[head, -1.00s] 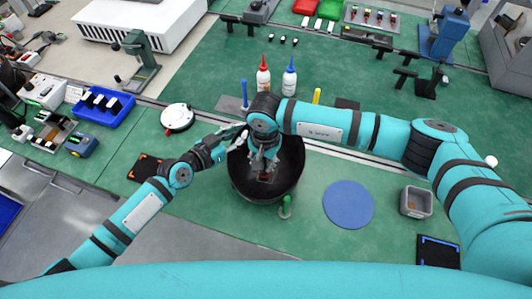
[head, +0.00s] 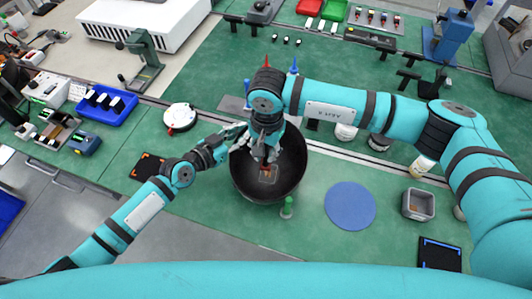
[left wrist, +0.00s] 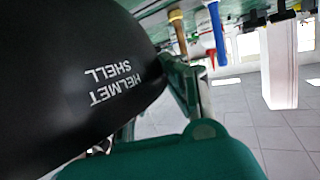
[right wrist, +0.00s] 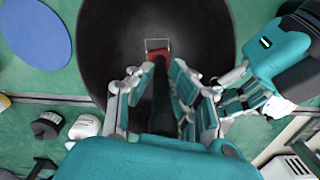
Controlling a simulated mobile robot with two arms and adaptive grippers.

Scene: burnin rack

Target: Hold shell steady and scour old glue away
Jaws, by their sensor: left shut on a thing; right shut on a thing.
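The helmet shell (head: 240,180) is a black bowl, open side up, on the green bench mat; its lettering shows upside down in the left wrist view (left wrist: 115,85). My left gripper (head: 238,133) is shut on the shell's upper left rim. My right gripper (head: 264,145) is inside the shell, shut on a black-handled tool (right wrist: 161,95) with a red end. The tool's end is over the shell's inner floor, by a small pale-edged, reddish patch (head: 267,173). I cannot tell whether the end touches the shell. My right gripper and arm hide part of the far rim.
A blue disc (head: 350,206) and a grey square container (head: 419,204) lie right of the shell. A green-topped item (head: 287,207) stands close by its front rim. A white round device (head: 180,117) is at left.

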